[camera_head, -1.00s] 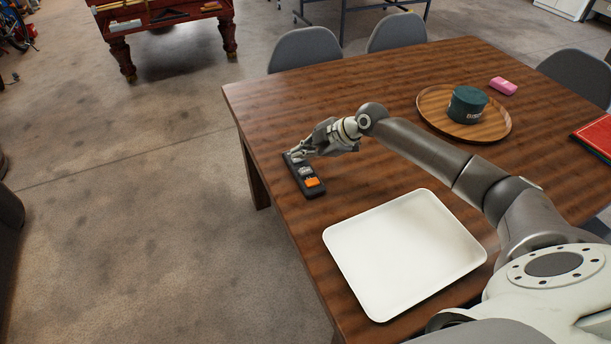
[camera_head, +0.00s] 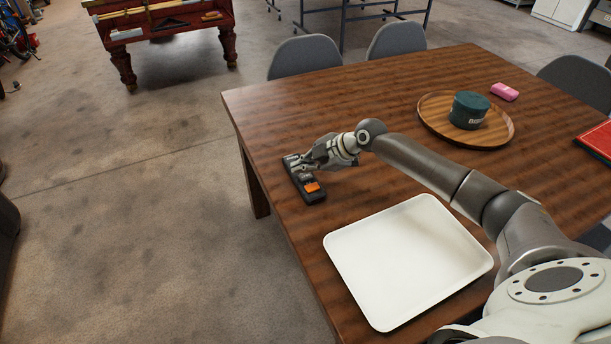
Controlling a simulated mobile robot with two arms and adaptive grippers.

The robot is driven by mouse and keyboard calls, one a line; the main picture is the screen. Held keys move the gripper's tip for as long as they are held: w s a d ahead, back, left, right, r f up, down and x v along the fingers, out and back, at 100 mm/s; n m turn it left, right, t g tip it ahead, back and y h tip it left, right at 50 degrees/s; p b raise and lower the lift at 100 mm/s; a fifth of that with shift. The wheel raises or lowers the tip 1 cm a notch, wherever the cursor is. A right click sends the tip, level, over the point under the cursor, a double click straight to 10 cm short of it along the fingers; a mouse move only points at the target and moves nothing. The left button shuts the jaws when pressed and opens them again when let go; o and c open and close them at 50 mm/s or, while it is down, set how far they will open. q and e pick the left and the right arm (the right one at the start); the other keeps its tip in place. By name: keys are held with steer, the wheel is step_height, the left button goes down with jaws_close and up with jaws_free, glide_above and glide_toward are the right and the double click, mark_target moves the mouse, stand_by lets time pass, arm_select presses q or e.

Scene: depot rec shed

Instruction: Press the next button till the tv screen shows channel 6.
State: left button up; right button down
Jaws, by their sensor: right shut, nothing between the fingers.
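A slim black remote (camera_head: 314,198) lies on the wooden table near its left edge. It has an orange button (camera_head: 311,188) at its near end and grey buttons farther up. My right gripper (camera_head: 301,169) is shut and empty, with its fingertips over the middle of the remote, just beyond the orange button. I cannot tell whether the tips touch a button, and they partly hide the grey ones. No tv screen is in view. My left gripper is not in view.
A white tray (camera_head: 345,285) lies on the table (camera_head: 268,120) in front of the remote. A round wooden tray (camera_head: 436,122) holds a dark green tin (camera_head: 468,108). A pink item (camera_head: 504,92) and a red item (camera_head: 597,140) lie farther right. Grey chairs (camera_head: 304,58) stand behind.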

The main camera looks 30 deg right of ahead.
mark_target(304, 178)
steer(key=shift+f, duration=0.1)
stand_by(0.7)
steer(key=shift+f+b, duration=0.3)
steer(key=shift+b, duration=0.1)
steer(key=shift+f+b, duration=0.4)
steer(key=shift+f, duration=0.05)
stand_by(0.4)
steer(key=shift+r, duration=0.15)
stand_by(0.3)
steer(key=shift+r+p, duration=0.55)
steer(key=shift+r, duration=0.2)
step_height(304, 178, up, 5)
steer(key=p, duration=0.3)
steer(key=shift+p, duration=0.3)
stand_by(0.5)
